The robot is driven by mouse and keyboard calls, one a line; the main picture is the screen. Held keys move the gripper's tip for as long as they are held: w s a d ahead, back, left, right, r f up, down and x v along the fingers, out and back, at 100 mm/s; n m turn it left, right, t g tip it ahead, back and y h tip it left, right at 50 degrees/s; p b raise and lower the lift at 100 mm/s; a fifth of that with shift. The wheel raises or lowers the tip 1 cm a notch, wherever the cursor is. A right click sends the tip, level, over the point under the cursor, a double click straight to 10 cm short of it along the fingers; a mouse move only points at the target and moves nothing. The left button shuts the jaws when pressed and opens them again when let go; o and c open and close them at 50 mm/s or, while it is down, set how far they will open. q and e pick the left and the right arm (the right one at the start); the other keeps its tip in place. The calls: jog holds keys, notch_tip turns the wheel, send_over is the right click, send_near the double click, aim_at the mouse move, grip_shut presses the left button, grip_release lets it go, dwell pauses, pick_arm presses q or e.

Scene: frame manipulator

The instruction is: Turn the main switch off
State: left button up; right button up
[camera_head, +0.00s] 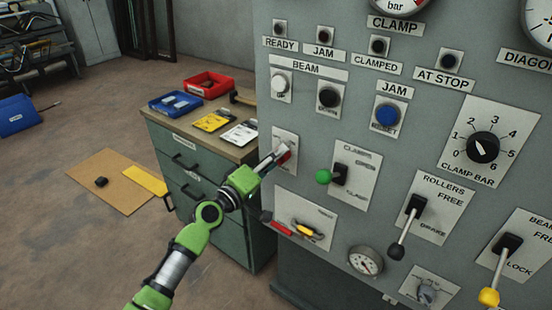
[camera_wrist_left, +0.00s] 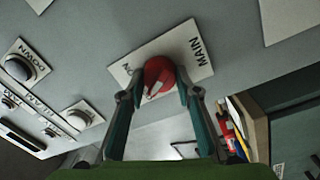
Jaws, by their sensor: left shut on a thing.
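The main switch is a red rotary knob (camera_wrist_left: 158,76) on a white plate labelled MAIN (camera_wrist_left: 197,48) on the grey control panel. My left gripper (camera_wrist_left: 158,90) has a finger on either side of the red knob and is shut on it. In the head view the left gripper (camera_head: 283,155) reaches the switch plate (camera_head: 286,138) at the panel's left edge and covers most of the knob. My right gripper is not in view.
A green-knobbed lever (camera_head: 324,177) sticks out just right of my gripper. Below are red and yellow handles (camera_head: 302,228) and a gauge (camera_head: 366,261). A green drawer cabinet (camera_head: 200,180) with trays stands behind my arm.

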pick_arm(q)
jog(key=o, duration=1.1)
jog(key=v, duration=1.2)
jog(key=shift+f, duration=0.15)
